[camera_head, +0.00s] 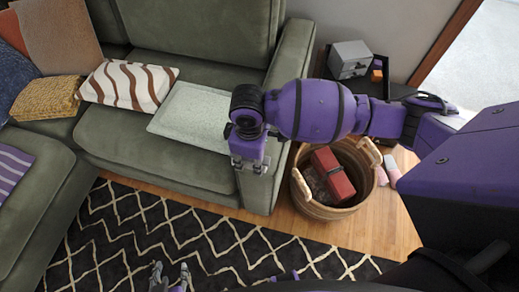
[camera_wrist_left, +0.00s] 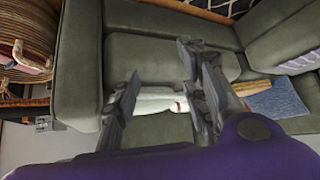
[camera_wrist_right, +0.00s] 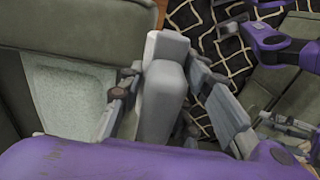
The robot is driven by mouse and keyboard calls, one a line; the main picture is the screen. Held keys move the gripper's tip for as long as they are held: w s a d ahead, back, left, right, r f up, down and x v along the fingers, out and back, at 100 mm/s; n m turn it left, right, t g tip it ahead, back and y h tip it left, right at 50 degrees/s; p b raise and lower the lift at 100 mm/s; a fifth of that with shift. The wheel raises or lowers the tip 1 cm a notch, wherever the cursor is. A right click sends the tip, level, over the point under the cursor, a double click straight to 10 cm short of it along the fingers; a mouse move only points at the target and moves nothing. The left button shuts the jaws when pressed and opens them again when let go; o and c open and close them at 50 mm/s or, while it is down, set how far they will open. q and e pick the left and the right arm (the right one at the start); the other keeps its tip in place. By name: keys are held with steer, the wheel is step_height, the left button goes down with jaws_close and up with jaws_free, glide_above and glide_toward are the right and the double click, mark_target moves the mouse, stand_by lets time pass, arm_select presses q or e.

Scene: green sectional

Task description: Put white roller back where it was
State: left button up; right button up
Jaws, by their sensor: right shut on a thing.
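The white roller (camera_wrist_right: 163,88) is a pale, blocky piece between the fingers of my right gripper (camera_wrist_right: 167,105) in the right wrist view. That gripper is shut on it. In the head view my right gripper (camera_head: 250,166) points down over the front end of the sofa arm, and the roller cannot be made out there. My left gripper (camera_head: 170,277) is at the bottom edge of the head view, over the rug. In the left wrist view its fingers (camera_wrist_left: 165,95) are apart, with nothing gripped between them.
A wicker basket (camera_head: 299,190) holding a red box (camera_head: 333,176) stands right of the green sofa (camera_head: 160,150). A dark side table with a grey box (camera_head: 349,60) is behind it. The patterned rug (camera_head: 130,230) looks clear.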

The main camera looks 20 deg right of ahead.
steer(key=w+d+f, duration=0.1)
steer(key=w+f, duration=0.1)
steer(key=w+d+f, duration=0.2)
steer(key=w+d+f+b, duration=0.1)
steer(key=w+f, duration=0.1)
steer(key=shift+w+d+f, duration=0.15)
steer(key=shift+w+f, duration=0.1)
steer(key=shift+w+d+f, duration=0.35)
steer(key=shift+w+f, duration=0.15)
steer(key=shift+f, duration=0.15)
steer(key=shift+f+b, duration=0.35)
steer(key=shift+f, duration=1.1)
steer(key=shift+f, duration=0.2)
steer(key=o, duration=1)
steer(key=shift+c, duration=0.2)
steer(key=shift+o, duration=0.3)
